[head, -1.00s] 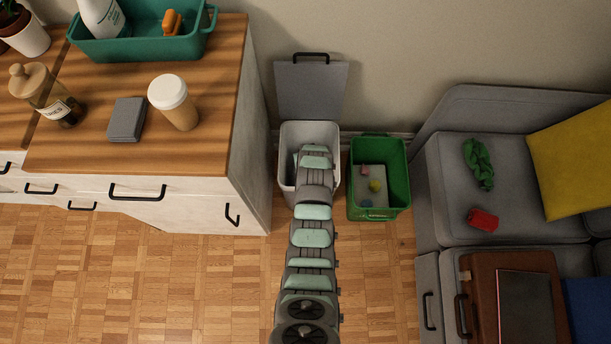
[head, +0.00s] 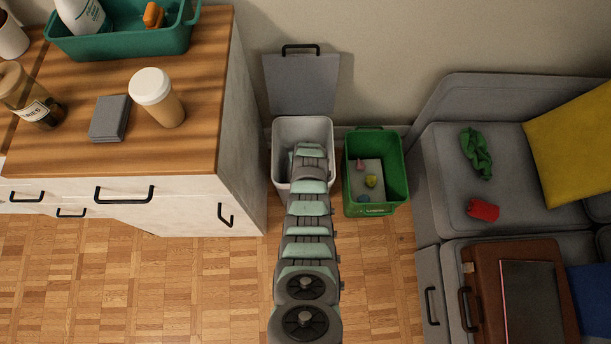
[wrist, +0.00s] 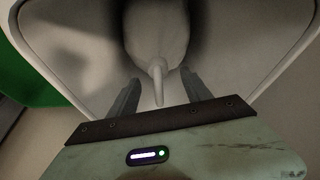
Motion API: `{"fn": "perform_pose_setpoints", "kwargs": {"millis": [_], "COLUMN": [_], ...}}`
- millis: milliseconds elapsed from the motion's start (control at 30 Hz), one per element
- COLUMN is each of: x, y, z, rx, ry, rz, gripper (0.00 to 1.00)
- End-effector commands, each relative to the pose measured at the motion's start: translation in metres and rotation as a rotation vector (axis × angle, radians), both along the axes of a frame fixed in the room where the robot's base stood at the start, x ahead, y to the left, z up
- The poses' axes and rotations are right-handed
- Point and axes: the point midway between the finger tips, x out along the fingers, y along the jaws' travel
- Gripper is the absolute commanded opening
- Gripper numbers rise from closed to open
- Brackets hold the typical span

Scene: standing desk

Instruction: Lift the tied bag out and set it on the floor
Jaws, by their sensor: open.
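The white bin (head: 277,152) stands on the floor beside the cabinet with its grey lid (head: 302,84) raised against the wall. In the wrist view the tied bag (wrist: 157,38) is a pale rounded bundle inside the bin, with its twisted neck (wrist: 158,80) pointing toward my gripper. My gripper (wrist: 158,88) is open, its two fingers on either side of the neck with a gap on each side. In the head view my arm reaches down into the bin and hides the gripper and the bag.
A green bin (head: 397,183) with a few small items stands just right of the white bin. The cabinet (head: 243,150) is close on the left, the grey sofa (head: 445,150) on the right. Parquet floor (head: 190,290) is clear in front of the cabinet.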

Motion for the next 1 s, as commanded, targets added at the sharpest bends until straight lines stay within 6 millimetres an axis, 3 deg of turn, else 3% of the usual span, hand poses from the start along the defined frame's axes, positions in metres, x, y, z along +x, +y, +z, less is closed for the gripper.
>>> {"fn": "perform_pose_setpoints", "kwargs": {"millis": [33,200,600,1000], "x": [0.000,0.007,0.011,0.011], "y": [-0.001,-0.002,-0.001,-0.001], "z": [-0.012,-0.029,-0.033,-0.033], "rx": [0.001,0.001,0.001,0.000], "ry": [0.003,0.002,0.001,0.001], "rz": [-0.001,-0.001,0.000,0.000], "gripper": [0.57,0.57,0.56,0.24]}}
